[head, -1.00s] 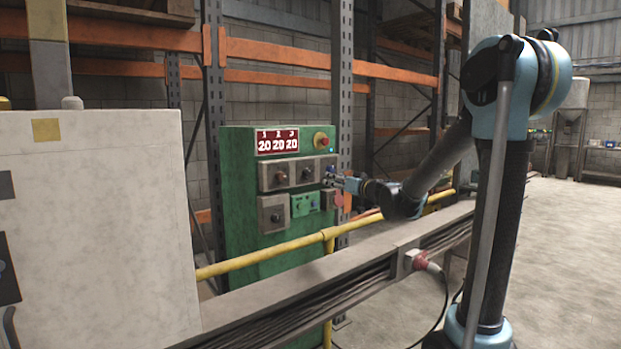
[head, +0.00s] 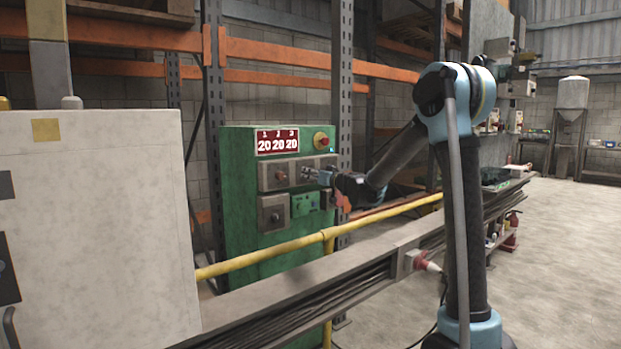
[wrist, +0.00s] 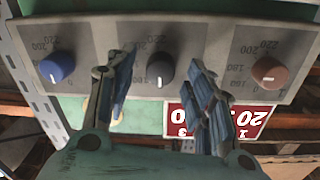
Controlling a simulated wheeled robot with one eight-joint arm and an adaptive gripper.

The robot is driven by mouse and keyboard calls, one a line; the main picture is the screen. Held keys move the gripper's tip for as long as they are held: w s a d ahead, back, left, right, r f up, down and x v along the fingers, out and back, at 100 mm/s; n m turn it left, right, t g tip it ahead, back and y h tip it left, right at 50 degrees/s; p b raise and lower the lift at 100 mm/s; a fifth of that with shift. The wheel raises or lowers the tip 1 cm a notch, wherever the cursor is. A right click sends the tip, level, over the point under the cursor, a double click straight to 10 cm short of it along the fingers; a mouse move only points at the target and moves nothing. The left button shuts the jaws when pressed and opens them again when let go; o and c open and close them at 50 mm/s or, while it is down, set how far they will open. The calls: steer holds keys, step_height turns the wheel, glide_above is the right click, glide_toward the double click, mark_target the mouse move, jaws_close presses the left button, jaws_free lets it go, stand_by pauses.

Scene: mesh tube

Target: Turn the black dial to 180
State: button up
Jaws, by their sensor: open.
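The black dial (wrist: 160,70) is the middle knob of three on a grey panel (wrist: 205,45), which appears upside down in the wrist view. Its white mark points down in that picture. My gripper (wrist: 161,62) is open, one finger on each side of the black dial, with a visible gap to it. I cannot tell how far the tips are from the panel. In the head view my gripper (head: 311,173) is at the middle of the panel and hides the black dial. A red display (head: 278,141) above the panel reads 20 20 20.
A blue dial (wrist: 57,67) and a red-brown dial (wrist: 269,73) flank the black one. The green cabinet (head: 240,190) also carries a red stop button (head: 321,140). A yellow rail (head: 270,254) and a grey cable beam (head: 360,252) run in front of it.

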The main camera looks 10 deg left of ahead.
steer(key=shift+x, duration=0.9)
steer(key=c, duration=1.1)
steer(key=shift+o, duration=0.2)
